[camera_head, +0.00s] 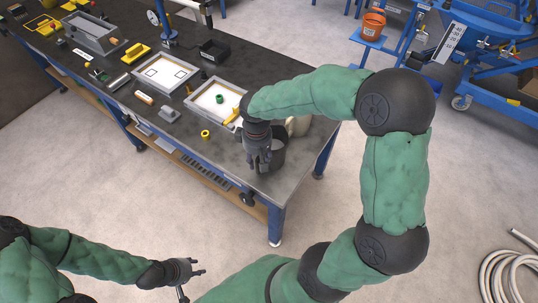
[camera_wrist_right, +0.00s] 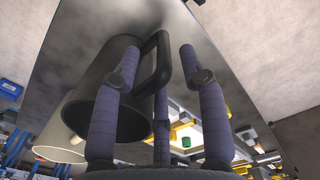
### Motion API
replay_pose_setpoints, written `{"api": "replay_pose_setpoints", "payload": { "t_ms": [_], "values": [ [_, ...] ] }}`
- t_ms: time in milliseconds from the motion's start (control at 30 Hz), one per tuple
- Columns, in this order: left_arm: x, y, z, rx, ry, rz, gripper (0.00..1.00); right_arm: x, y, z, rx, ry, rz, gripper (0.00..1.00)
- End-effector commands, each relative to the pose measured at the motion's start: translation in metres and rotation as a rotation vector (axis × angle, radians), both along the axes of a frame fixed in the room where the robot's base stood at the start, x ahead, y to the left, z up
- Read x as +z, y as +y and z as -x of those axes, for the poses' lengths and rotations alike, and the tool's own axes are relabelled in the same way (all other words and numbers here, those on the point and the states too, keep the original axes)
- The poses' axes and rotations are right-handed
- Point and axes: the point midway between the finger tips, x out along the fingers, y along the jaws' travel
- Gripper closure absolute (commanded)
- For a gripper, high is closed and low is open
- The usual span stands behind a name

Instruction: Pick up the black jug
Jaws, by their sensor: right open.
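The black jug (camera_head: 275,152) stands upright on the near right corner of the dark workbench (camera_head: 305,165). In the right wrist view the jug (camera_wrist_right: 95,120) fills the left part, with its handle (camera_wrist_right: 160,62) near the middle. My right gripper (camera_head: 258,163) is at the jug and partly covers it in the head view. Its fingers (camera_wrist_right: 160,55) are open, with fingertips on either side of the handle; contact cannot be made out. My left gripper (camera_head: 196,269) is open and empty, low over the floor, away from the bench.
A cream-coloured vessel (camera_head: 300,127) stands right behind the jug. White trays (camera_head: 217,100), a yellow ring (camera_head: 205,134) and small parts lie to the left on the bench. An orange bucket (camera_head: 373,25) stands on a blue stand beyond. Floor in front is clear.

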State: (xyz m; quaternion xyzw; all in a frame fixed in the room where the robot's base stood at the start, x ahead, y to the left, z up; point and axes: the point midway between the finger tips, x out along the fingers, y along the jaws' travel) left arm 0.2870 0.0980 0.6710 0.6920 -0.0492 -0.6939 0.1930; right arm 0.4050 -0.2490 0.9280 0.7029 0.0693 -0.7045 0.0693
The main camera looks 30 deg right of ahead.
Motion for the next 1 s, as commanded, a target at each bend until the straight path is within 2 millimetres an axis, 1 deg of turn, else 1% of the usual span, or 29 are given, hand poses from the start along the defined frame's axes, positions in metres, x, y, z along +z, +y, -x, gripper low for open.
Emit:
{"api": "replay_pose_setpoints", "payload": {
  "t_ms": [33, 167, 267, 400, 500, 767, 800, 867, 900, 933, 1000],
  "values": [
    [-0.002, 0.000, 0.000, 0.000, 0.000, 0.000, 0.60, -0.004, 0.000, 0.000, 0.000, 0.001, 0.000, 0.57],
    [-0.005, 0.000, 0.000, 0.000, 0.000, 0.000, 0.60, -0.011, 0.001, 0.000, 0.000, 0.000, 0.000, 0.57],
    [-0.011, 0.000, 0.000, 0.000, 0.000, 0.000, 0.60, -0.023, 0.002, -0.001, 0.001, 0.001, -0.001, 0.57],
    [-0.021, 0.000, 0.000, 0.000, 0.000, 0.000, 0.60, -0.044, 0.004, -0.002, 0.001, 0.001, 0.000, 0.57],
    [-0.024, 0.000, 0.000, 0.000, 0.000, 0.000, 0.60, -0.055, 0.004, -0.002, -0.001, 0.002, -0.001, 0.57],
    [-0.024, 0.000, 0.000, 0.000, 0.000, 0.000, 0.60, -0.056, 0.004, -0.002, -0.001, -0.001, 0.000, 0.57],
    [-0.024, 0.000, 0.000, 0.000, 0.000, 0.000, 0.60, -0.056, 0.004, -0.002, -0.001, -0.001, 0.000, 0.68],
    [-0.024, 0.000, 0.000, 0.000, 0.000, 0.000, 0.60, -0.056, 0.004, -0.002, -0.001, -0.001, 0.000, 0.85],
    [-0.024, 0.000, 0.000, 0.000, 0.000, 0.000, 0.60, -0.056, 0.004, -0.002, 0.000, -0.001, 0.000, 0.97],
    [-0.024, 0.000, 0.000, 0.000, 0.000, 0.000, 0.60, -0.055, 0.004, -0.002, 0.000, -0.001, 0.000, 1.00],
    [-0.024, 0.000, 0.000, 0.000, 0.000, 0.000, 0.60, -0.056, 0.004, -0.002, 0.000, -0.001, 0.000, 1.00]
  ]
}}
